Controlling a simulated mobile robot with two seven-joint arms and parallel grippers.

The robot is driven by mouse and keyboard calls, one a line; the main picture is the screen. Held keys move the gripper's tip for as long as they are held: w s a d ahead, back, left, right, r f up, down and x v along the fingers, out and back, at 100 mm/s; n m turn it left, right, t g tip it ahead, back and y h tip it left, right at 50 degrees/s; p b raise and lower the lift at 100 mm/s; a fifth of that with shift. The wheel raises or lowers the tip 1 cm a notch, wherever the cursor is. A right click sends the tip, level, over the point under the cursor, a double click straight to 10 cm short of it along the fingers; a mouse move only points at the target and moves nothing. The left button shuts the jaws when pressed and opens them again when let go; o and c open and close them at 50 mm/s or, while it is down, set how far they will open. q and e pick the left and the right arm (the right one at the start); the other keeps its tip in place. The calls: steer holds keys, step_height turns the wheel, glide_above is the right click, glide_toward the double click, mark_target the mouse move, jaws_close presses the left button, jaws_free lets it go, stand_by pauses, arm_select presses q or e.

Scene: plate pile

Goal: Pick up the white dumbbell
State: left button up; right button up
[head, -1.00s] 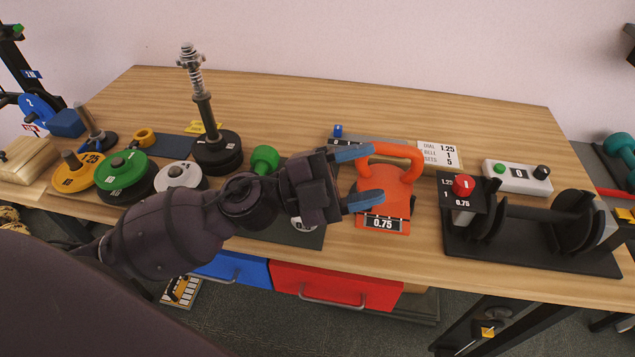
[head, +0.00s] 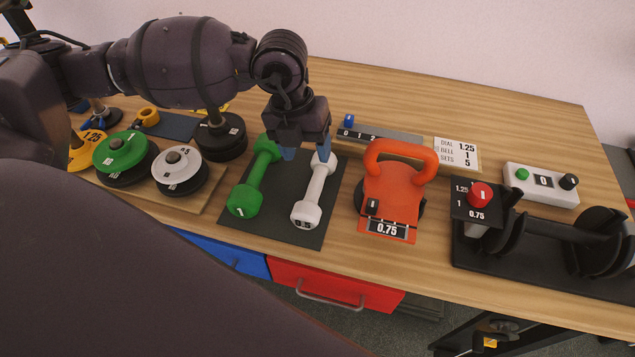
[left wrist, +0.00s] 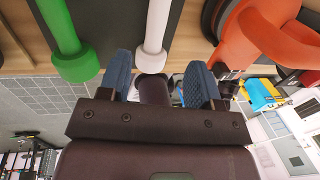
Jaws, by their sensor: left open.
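The white dumbbell (head: 314,193) lies on a dark mat (head: 270,222), its near head toward the table's front edge. A green dumbbell (head: 254,178) lies on the same mat to its left. My left gripper (head: 305,154) is open and points down over the white dumbbell's far end, which it partly hides. In the left wrist view the white dumbbell (left wrist: 157,30) runs in from the top, and its near head lies between the open fingertips (left wrist: 161,75) in the picture. I cannot tell whether they touch it. My right gripper is not in view.
An orange kettlebell-shaped device (head: 397,190) marked 0.75 stands close to the right. Plates with a green disc (head: 120,152) and a white disc (head: 180,170) stand to the left. A black dumbbell rack (head: 540,245) is at the right. The table behind the sign (head: 457,152) is clear.

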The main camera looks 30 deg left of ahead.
arm_select(q)
glide_above(314, 186)
steer(key=f, duration=0.4)
steer(key=shift+w+a+f+b, duration=0.15)
steer(key=shift+a+b, duration=0.15)
steer(key=shift+a, duration=0.1)
steer(key=shift+d+f+b, duration=0.15)
steer(key=shift+f+b, duration=0.05)
steer(key=shift+f, duration=1)
steer(key=shift+d+f+b, duration=0.1)
steer(key=shift+f+b, duration=0.1)
steer(key=shift+f, duration=0.95)
steer(key=shift+d+f, duration=0.1)
steer(key=shift+f, duration=0.25)
steer(key=shift+c, duration=0.2)
steer(key=shift+r, duration=0.1)
jaws_close()
